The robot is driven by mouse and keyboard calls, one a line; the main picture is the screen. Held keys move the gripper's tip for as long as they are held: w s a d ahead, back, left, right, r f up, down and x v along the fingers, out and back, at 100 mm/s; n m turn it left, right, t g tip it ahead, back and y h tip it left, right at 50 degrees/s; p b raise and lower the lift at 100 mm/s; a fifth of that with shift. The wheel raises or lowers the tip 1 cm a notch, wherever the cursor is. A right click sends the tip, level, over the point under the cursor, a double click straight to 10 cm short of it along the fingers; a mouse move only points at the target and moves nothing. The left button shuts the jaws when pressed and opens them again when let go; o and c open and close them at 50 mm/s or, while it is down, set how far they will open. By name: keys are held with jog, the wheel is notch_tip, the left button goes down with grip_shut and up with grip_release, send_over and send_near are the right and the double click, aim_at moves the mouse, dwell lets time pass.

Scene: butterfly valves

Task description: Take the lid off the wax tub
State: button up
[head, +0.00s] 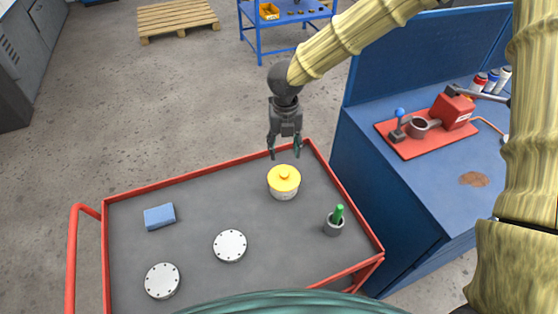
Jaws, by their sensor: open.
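The wax tub (284,193) is a pale round tub standing upright on the grey top of a red-rimmed cart. Its yellow lid (284,178) sits on it, with a small knob in the middle. My gripper (285,153) is open and points down. In the head view it appears just above and behind the lid, apart from it, with nothing between its fingers. The exact gap in depth is hard to tell.
A blue bench (420,185) stands right, bearing a red mat.

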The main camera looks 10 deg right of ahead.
aim_at(284, 173)
jog(key=shift+f, duration=0.25)
jog(key=s+f+p, duration=0.1)
jog(key=s+f, duration=0.1)
jog(key=f, duration=0.1)
jog(key=shift+s+a, duration=0.1)
jog(key=shift+s, duration=0.45)
jog(key=w+f+p, duration=0.1)
jog(key=f, duration=0.1)
jog(key=w+f+p, duration=0.1)
jog(key=f, duration=0.1)
jog(key=shift+w, duration=0.35)
jog(key=shift+s+f+p, duration=0.3)
jog(key=shift+f+p, duration=0.05)
jog(key=shift+f, duration=0.35)
jog(key=shift+s+f, duration=0.2)
jog(key=shift+s, duration=0.2)
jog(key=shift+w+f, duration=0.4)
jog(key=shift+s+r, duration=0.15)
jog(key=c, duration=0.9)
